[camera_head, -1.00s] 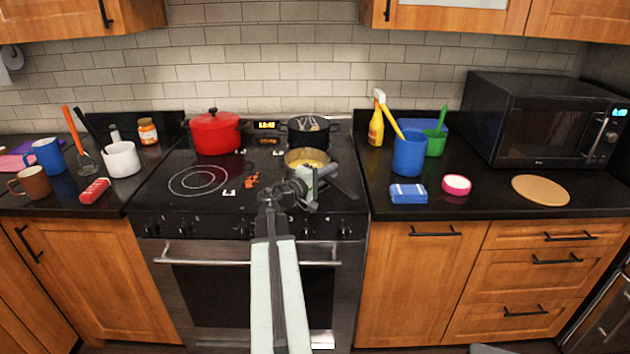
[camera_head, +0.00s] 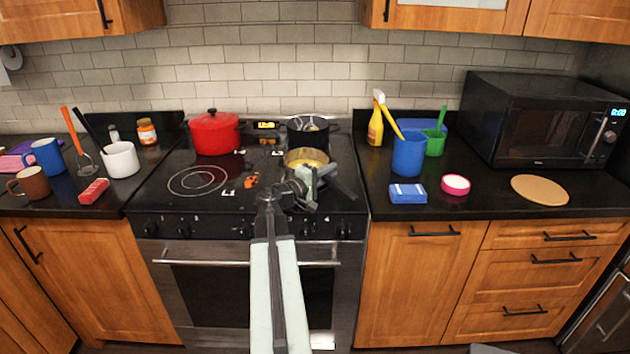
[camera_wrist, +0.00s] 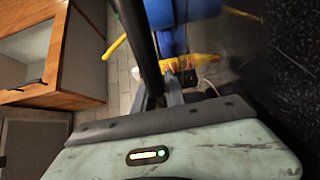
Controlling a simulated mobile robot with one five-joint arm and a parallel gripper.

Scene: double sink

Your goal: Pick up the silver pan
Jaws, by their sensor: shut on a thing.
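The silver pan (camera_head: 293,160) stands at the front right burner of the stove in the head view, with yellowish food inside. Its dark handle (camera_head: 346,187) points toward the front right. My gripper (camera_head: 322,178) is at the front right of the pan, shut on its handle. The gripper and wrist partly cover the near side of the pan and the start of the handle. In the wrist view my gripper (camera_wrist: 170,92) shows beside a dark bar; the grip itself is hard to make out. I cannot tell whether the pan is clear of the burner.
A black pot (camera_head: 301,136) stands close behind the pan, and a red pot (camera_head: 214,134) is at the back left. A blue cup (camera_head: 408,156), a blue sponge pack (camera_head: 407,194) and a yellow spray bottle (camera_head: 375,127) are on the right counter. The front left burner is free.

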